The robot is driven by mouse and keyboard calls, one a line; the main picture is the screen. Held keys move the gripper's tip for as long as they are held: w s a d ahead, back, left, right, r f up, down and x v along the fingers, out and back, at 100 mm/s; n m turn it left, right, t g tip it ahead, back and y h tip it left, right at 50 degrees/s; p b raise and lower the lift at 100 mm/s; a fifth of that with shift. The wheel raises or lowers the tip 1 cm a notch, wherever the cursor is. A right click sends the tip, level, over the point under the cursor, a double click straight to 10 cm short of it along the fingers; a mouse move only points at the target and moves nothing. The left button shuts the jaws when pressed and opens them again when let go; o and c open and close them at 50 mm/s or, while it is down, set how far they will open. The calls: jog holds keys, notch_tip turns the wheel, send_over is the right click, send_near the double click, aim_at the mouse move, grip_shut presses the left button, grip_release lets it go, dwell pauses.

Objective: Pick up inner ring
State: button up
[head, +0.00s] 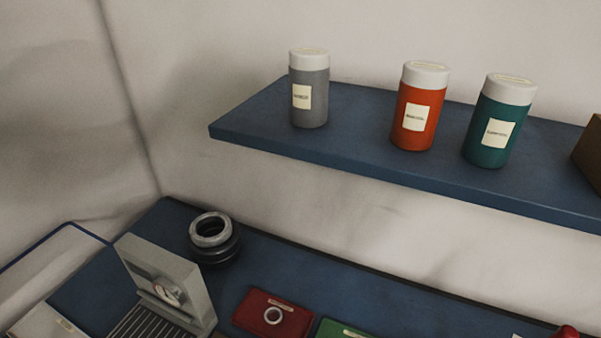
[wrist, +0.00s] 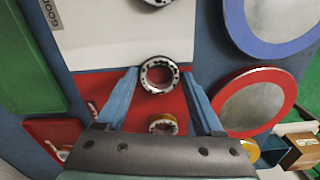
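In the wrist view, my gripper (wrist: 160,73) has its two blue fingers apart, with nothing seen held. A dark and silver ring (wrist: 146,80) appears between the fingertips, over the edge where a red surface meets a pale one; whether the fingers are level with it I cannot tell. A third ring is cut off at the top edge. Which is the inner ring is not clear. My gripper is not in the head view.
In the wrist view, a blue-rimmed round dish (wrist: 275,50) and a red-rimmed one (wrist: 286,80) stand right. In the head view, a shelf (head: 250,130) with grey, red and teal canisters overhangs the bench; a red tray (head: 250,307) holds a small ring (head: 267,315).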

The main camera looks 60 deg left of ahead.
grip_shut()
